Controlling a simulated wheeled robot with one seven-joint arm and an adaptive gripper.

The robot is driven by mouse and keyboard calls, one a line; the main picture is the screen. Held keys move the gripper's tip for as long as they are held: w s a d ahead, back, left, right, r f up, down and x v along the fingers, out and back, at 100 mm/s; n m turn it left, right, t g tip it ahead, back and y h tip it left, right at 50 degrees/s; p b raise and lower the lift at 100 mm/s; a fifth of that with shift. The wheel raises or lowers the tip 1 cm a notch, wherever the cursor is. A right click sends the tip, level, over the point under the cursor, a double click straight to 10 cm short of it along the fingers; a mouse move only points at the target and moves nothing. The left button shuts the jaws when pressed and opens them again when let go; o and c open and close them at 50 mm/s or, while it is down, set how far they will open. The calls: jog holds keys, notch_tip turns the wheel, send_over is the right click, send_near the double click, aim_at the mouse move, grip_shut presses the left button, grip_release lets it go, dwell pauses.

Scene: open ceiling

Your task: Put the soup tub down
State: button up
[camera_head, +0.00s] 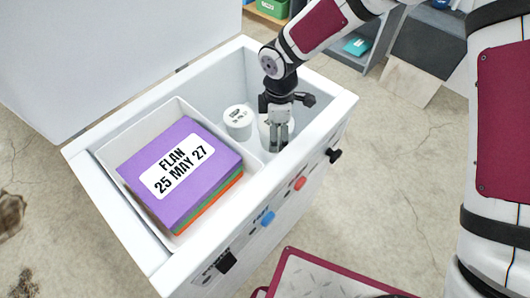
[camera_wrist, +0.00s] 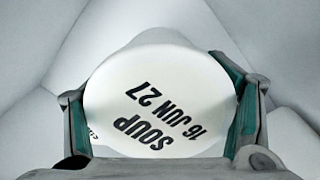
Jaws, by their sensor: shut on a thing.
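The soup tub is a round white tub whose lid reads "SOUP 16 JUN 27"; it fills the middle of the wrist view (camera_wrist: 158,85). My gripper (camera_wrist: 160,110) is shut on it, with one green-padded finger on each side of the lid. In the head view my gripper (camera_head: 277,138) points down inside the open white chest freezer (camera_head: 348,100), in its right part. The held tub (camera_head: 263,130) shows there only in part behind the fingers. Whether its base touches the freezer floor cannot be told.
A second white tub (camera_head: 238,121) stands just left of the held one. A white bin (camera_head: 112,158) at the left holds a stack of coloured boxes, the top one purple (camera_head: 205,155), labelled "FLAN 25 MAY 27". The freezer's walls close in around my gripper. The lid (camera_head: 120,50) stands open.

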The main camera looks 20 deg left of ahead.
notch_tip(320, 180, down, 8)
jog(key=shift+f+b, duration=0.2)
jog(key=shift+b, duration=0.85)
jog(key=shift+f, duration=0.2)
jog(key=o, duration=1.6)
jog(key=shift+r, duration=0.1)
notch_tip(320, 180, up, 12)
jog(key=p, duration=0.3)
jog(key=shift+r, duration=0.1)
